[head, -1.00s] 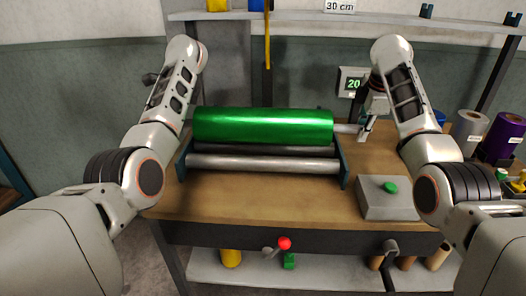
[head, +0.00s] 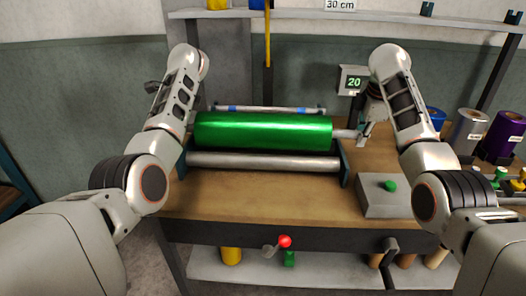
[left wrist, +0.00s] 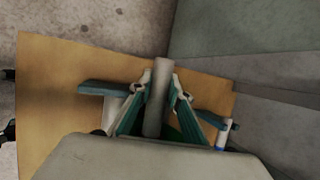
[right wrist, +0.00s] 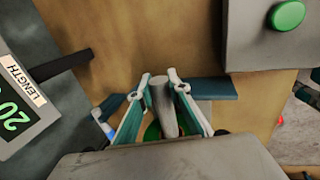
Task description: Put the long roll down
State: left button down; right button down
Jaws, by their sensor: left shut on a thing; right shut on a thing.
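The long roll (head: 262,130) is shiny green with a grey shaft end out each side. In the head view it lies level over the cradle, close above or on the grey roller (head: 262,161); I cannot tell if it touches. My right gripper (head: 362,135) is shut on the right shaft end, which shows in the right wrist view (right wrist: 162,100). My left gripper (left wrist: 160,85) is shut on the left shaft end (left wrist: 155,110) in the left wrist view; in the head view my left arm hides it.
The cradle's teal end plate (head: 346,165) stands at the right. A bar with blue marks (head: 290,110) lies behind the roll. A grey box with a green button (head: 389,186) is at the right front, a display (head: 353,82) behind. Coloured rolls (head: 470,132) stand far right.

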pick_arm(q)
jog(key=shift+f, duration=0.65)
pick_arm(e)
jog(key=shift+f, duration=0.7)
pick_arm(q)
jog(key=c, duration=2.2)
grip_release()
jog(key=shift+f, duration=0.25)
pick_arm(e)
jog(key=c, duration=2.2)
grip_release()
jog(key=shift+f, duration=0.2)
pick_arm(q)
jog(key=o, duration=0.3)
jog(key=shift+s, duration=0.1)
pick_arm(e)
jog(key=o, duration=0.3)
jog(key=shift+s, duration=0.1)
